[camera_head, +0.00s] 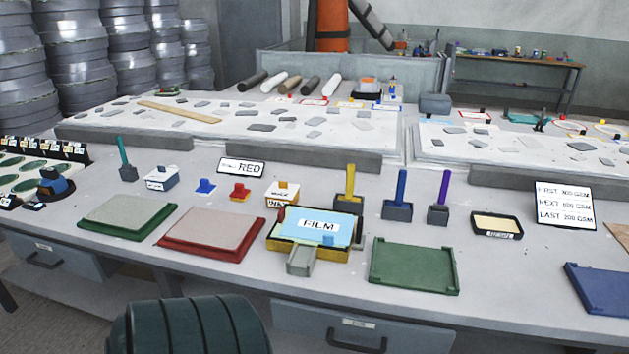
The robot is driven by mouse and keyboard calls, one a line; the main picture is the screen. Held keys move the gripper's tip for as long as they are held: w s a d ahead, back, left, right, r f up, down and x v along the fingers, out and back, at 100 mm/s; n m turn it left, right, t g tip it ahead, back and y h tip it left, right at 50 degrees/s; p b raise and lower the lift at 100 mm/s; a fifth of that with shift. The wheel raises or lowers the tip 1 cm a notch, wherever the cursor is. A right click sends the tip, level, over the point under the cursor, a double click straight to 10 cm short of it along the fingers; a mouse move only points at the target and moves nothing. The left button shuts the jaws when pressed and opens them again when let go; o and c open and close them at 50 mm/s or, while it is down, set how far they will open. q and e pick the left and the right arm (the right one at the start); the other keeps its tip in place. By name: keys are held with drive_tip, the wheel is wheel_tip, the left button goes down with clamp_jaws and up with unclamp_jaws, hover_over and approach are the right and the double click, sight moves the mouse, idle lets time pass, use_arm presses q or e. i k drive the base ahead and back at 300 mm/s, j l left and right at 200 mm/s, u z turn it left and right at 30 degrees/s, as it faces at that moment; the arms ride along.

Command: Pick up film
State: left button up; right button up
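The film (290,222) is a light blue rectangular sheet with a white label reading FILM across its middle. It lies flat in a shallow yellow tray (335,256) near the front edge of the table. A small blue block or tab sits at the film's front right part. A grey block-shaped piece (302,260) stands at the tray's front side, covering part of its rim. Neither of my grippers shows in the head view, so their state is hidden.
A red-rimmed tray (208,252) is left of the yellow tray, and a green tray (415,286) is right of it. Stands with upright handles, yellow (350,183), blue (400,188) and purple (443,187), are behind. Two small ink blocks (282,193) (240,192) stand close behind.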

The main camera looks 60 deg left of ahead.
sight(329, 229)
drive_tip(key=u, duration=1.95)
